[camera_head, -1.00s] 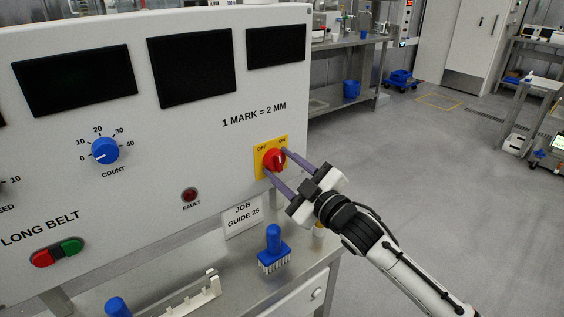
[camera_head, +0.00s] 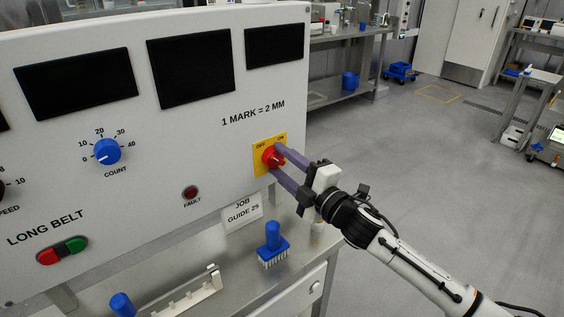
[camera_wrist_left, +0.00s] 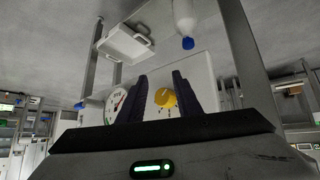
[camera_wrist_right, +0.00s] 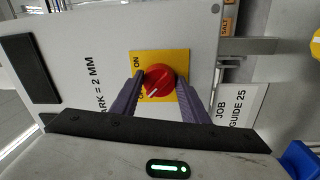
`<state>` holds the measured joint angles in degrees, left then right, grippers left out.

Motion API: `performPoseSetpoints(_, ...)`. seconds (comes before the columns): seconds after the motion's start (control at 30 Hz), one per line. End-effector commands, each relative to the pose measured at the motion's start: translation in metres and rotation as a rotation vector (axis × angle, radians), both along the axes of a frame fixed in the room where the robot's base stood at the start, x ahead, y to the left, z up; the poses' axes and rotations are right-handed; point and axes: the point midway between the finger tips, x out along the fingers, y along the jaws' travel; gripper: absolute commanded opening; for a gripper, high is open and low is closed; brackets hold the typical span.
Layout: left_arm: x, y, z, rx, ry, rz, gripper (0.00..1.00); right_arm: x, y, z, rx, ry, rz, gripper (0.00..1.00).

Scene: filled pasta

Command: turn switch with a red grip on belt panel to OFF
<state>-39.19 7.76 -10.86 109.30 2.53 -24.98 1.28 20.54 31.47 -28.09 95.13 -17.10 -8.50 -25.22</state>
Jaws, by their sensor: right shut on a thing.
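The red-grip switch (camera_head: 271,157) sits on a yellow plate (camera_head: 258,166) marked OFF and ON at the lower right of the white panel. My right gripper (camera_head: 279,159) is shut on the red grip, one finger on each side. In the right wrist view the red grip (camera_wrist_right: 159,77) is between the fingers (camera_wrist_right: 158,90), and its white mark points toward the OFF corner, whose label is partly hidden by a finger. My left gripper (camera_wrist_left: 157,98) shows only in the left wrist view, open and empty, away from the switch.
The panel also has a blue COUNT knob (camera_head: 107,152), a red FAULT lamp (camera_head: 190,192) and red-green buttons (camera_head: 62,250). A blue-handled brush (camera_head: 273,246) stands on the bench below. The left wrist view shows a yellow knob (camera_wrist_left: 165,97) and a gauge (camera_wrist_left: 115,104).

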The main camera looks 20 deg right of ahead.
Motion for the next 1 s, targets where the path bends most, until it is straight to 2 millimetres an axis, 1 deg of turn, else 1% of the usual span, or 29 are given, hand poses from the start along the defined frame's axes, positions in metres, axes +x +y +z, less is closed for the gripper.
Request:
performPoseSetpoints(0.5,0.0,-0.0004,0.0005,0.0,0.0,-0.001,0.31,0.0001,0.0002,0.0007,-0.019,-0.008,0.0,0.19)
performPoseSetpoints(0.53,0.0,-0.0005,0.0005,0.0,0.0,-0.001,0.31,0.0001,0.0002,0.0007,-0.019,-0.008,0.0,0.46)
performPoseSetpoints(0.6,0.0,-0.0006,0.0007,0.0,0.0,-0.001,0.31,0.0001,0.0002,0.0007,-0.018,-0.008,0.0,0.58)
performPoseSetpoints(0.63,0.0,-0.0006,0.0007,0.0,0.0,-0.001,0.31,0.0001,0.0001,0.0006,-0.018,-0.008,0.0,0.6)
performPoseSetpoints(0.9,-0.0001,-0.0006,0.0008,0.0,-0.001,-0.001,0.31,-0.0005,-0.0002,0.0002,-0.016,-0.006,0.0,0.6)
performPoseSetpoints(1.0,-0.0002,-0.0008,-0.0001,-0.001,-0.001,-0.002,0.31,-0.0056,-0.0027,-0.0012,-0.016,-0.005,-0.001,0.6)
